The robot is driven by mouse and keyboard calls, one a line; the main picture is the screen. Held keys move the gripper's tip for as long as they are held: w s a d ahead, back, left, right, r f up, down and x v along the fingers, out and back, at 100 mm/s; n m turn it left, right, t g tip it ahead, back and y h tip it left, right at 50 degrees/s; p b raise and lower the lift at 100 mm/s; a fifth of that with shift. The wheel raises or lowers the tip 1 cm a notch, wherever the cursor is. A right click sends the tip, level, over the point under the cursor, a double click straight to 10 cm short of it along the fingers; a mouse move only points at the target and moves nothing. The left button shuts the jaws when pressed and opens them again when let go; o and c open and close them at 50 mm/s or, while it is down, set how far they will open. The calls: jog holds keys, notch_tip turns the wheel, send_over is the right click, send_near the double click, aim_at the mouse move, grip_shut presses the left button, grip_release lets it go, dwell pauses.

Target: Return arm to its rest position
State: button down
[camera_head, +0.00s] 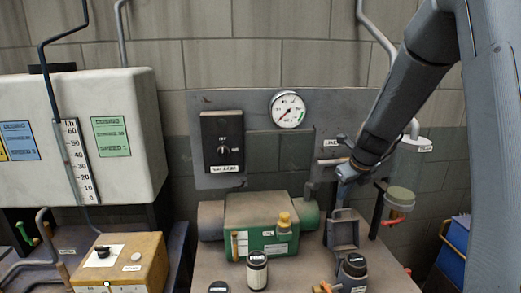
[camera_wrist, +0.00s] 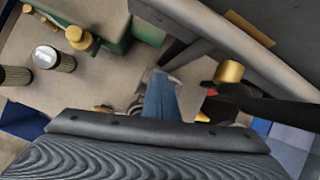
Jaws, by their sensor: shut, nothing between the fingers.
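My arm comes in from the upper right of the head view and slopes down to the left. My gripper (camera_head: 345,172) is at its lower end, in front of the grey panel (camera_head: 255,100) and just above a dark grey block-shaped fitting (camera_head: 343,232). In the wrist view my gripper's bluish fingers (camera_wrist: 158,92) point up the picture, together and with nothing between them. Whether the fingertips touch the pipework behind them I cannot tell.
A round gauge (camera_head: 288,109) and a black switch box (camera_head: 223,141) are on the panel. A green machine (camera_head: 262,225), a jar (camera_head: 257,270) and a dark-capped bottle (camera_head: 354,272) stand below. A yellow box (camera_head: 120,262) and white tank (camera_head: 85,135) are left. Blue folders (camera_head: 458,235) are right.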

jog(key=s+a+f+n+g+b, duration=0.1)
jog(key=s+a+f+n+b, duration=0.2)
jog(key=s+n, duration=0.5)
jog(key=s+a+f+n+g+b, duration=0.1)
jog(key=s+a+f+n+b, duration=0.2)
jog(key=s+n, duration=0.6)
jog(key=s+a+f+n+g+b, duration=0.2)
jog(key=s+f+n, duration=0.4)
jog(key=n, duration=0.8)
jog(key=s+a+b, duration=0.1)
jog(key=s+a, duration=0.1)
jog(key=s, duration=0.1)
jog(key=shift+f+h, duration=0.3)
